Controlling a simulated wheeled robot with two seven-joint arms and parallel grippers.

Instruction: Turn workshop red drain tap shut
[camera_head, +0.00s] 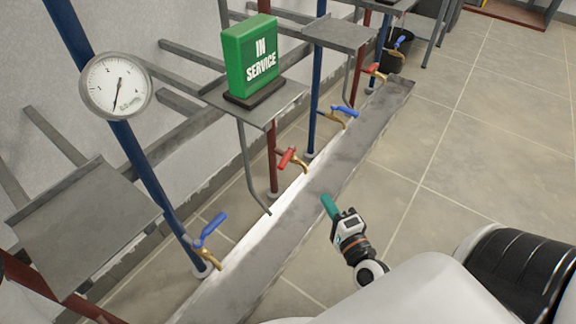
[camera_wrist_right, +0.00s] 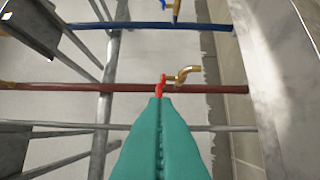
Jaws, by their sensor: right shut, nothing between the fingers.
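A red-handled drain tap (camera_head: 287,158) with a brass spout sits low on a red vertical pipe (camera_head: 272,150), left of centre in the head view. In the right wrist view the red tap handle (camera_wrist_right: 161,83) shows just beyond my fingertips, its brass spout pointing right. My right gripper (camera_head: 327,200) has teal fingers and is shut and empty. In the head view it is to the right of and below the tap, over the grey channel. The fingers (camera_wrist_right: 158,104) hide part of the handle in the wrist view; I cannot tell whether they touch it. My left gripper is not in view.
Blue-handled taps (camera_head: 211,226) and (camera_head: 345,111) stand on blue pipes on either side. Another red tap (camera_head: 375,72) is farther back. A green "IN SERVICE" sign (camera_head: 250,58) stands on a shelf above. A gauge (camera_head: 116,86) is at left. Tiled floor (camera_head: 440,150) at right is clear.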

